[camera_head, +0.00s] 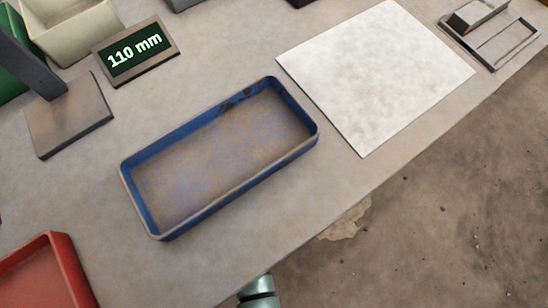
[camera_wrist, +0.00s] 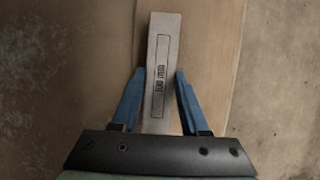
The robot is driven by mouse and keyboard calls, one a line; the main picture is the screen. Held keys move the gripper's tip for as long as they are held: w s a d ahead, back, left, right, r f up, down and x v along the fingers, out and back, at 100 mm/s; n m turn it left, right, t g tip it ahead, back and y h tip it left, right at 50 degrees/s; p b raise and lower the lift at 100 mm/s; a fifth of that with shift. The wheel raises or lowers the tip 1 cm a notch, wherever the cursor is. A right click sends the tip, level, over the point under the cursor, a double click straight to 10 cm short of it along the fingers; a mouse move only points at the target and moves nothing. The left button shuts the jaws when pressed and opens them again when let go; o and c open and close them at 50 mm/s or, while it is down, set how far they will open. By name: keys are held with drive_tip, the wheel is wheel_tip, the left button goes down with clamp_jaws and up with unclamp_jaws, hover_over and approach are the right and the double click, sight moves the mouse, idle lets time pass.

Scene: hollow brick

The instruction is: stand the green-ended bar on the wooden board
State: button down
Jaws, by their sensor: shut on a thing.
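In the wrist view, my gripper (camera_wrist: 160,74) has its two blue fingers on either side of a grey bar (camera_wrist: 164,28) and is shut on it. The bar's visible face has an outlined panel with small dark lettering, too blurred to read surely. No green end shows on it; its near part runs out of sight at the gripper's dark body. My gripper is out of sight in the head view. I cannot make out a wooden board for certain in either view.
A blue tray (camera_head: 131,191) lies empty mid-table. A white sheet (camera_head: 375,75) lies to its right. A "110 mm" sign (camera_head: 135,52), a flat brown plate (camera_head: 68,118), a red tray (camera_head: 75,268) and a metal frame (camera_head: 500,52) stand around. The table's front edge borders concrete floor (camera_head: 450,200).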

drive_tip(key=c, duration=0.9)
unclamp_jaws()
drive_tip(key=shift+f, duration=0.2)
drive_tip(key=o, duration=0.5)
drive_tip(key=shift+p+v, duration=2.8)
drive_tip(key=shift+v, duration=3.4)
drive_tip(key=shift+w+d, duration=0.1)
drive_tip(key=shift+d, duration=0.05)
